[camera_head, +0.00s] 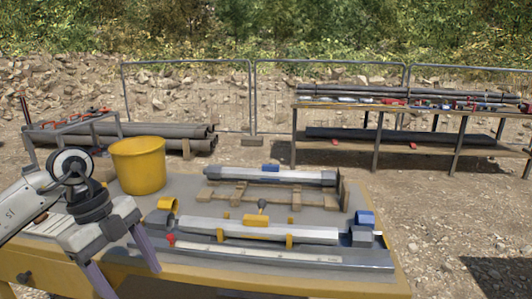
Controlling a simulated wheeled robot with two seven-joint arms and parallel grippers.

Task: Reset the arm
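My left arm (92,205) comes in from the left edge, bent downward over the near left part of the yellow-edged worktable (385,290). My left gripper (137,283) has two purple-grey fingers spread wide apart. Nothing shows between them, though the tip of the nearer finger reaches the bottom edge of the picture. My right arm and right gripper are not in view.
A yellow bucket (138,166) stands at the worktable's back left. A long tube (265,232) lies in yellow holders, with another tube (268,177) on a wooden rack behind. Pipes lie on a bench (375,109) at the back right. Fence panels (190,97) stand behind.

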